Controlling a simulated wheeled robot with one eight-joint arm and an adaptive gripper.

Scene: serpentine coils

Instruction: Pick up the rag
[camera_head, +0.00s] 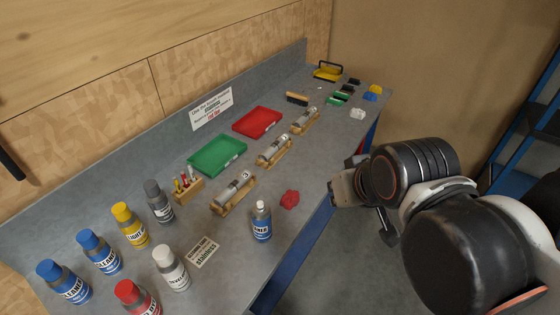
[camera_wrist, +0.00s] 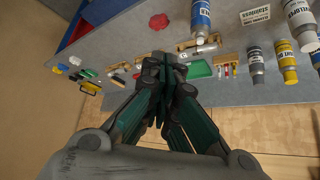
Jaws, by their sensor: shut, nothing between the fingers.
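A crumpled red rag (camera_head: 290,199) lies on the grey workbench (camera_head: 325,165), near its front edge and beside a blue-labelled bottle. It also shows in the wrist view (camera_wrist: 158,21), near the top. A white crumpled cloth-like piece (camera_head: 358,113) lies farther along the bench; it also shows in the wrist view (camera_wrist: 75,60). My gripper (camera_head: 337,192) is off the bench's front edge, to the right of the red rag and apart from it. In the wrist view my gripper's fingers (camera_wrist: 162,62) are together and empty.
The blue-labelled bottle (camera_head: 261,222) stands close to the red rag's left. Tubes on wooden cradles (camera_head: 233,193), a green tray (camera_head: 217,155) and a red tray (camera_head: 257,122) lie behind. Several bottles stand at the left. A blue ladder (camera_head: 520,140) is at the right.

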